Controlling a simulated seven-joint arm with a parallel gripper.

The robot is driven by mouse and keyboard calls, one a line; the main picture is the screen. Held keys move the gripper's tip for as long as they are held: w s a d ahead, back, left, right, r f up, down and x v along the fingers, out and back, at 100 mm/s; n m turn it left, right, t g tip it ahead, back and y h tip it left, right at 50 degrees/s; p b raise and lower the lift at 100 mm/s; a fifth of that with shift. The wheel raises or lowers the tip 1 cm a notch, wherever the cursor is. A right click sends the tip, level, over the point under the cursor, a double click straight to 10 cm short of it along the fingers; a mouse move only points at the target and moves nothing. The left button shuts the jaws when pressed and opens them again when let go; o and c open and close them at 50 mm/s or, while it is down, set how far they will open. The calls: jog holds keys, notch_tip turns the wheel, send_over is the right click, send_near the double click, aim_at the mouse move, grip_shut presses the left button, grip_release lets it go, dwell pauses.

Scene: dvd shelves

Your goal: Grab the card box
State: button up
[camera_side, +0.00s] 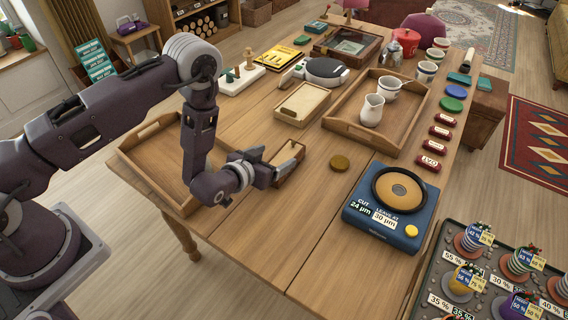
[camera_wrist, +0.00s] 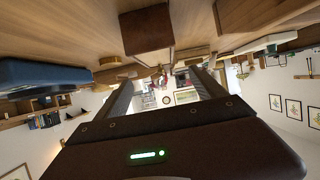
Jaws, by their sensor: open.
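A small brown box with a pale inside (camera_side: 288,152), which looks like the card box, sits on the wooden table in the side view. My gripper (camera_side: 266,168) is low over the table, just left of this box and pointing toward it. The near finger overlaps the box's edge in the picture; I cannot tell whether they touch. In the wrist view, where the table shows at the top, a dark brown box end (camera_wrist: 146,30) lies above the fingers. My gripper (camera_wrist: 166,84) is open there, with nothing between its fingers.
An empty wooden tray (camera_side: 148,181) lies left of my gripper. A blue device (camera_side: 390,226) and a brass disc (camera_side: 340,162) stand right. The front table is clear.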

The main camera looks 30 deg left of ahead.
aim_at(282, 159)
jog(key=shift+s+f, duration=0.45)
jog(key=shift+f, duration=0.3)
jog(key=shift+w+f, duration=0.25)
jog(key=x, duration=0.6)
jog(key=shift+d+f, duration=0.1)
jog(key=shift+f, duration=0.3)
jog(key=shift+r, duration=0.15)
grip_shut()
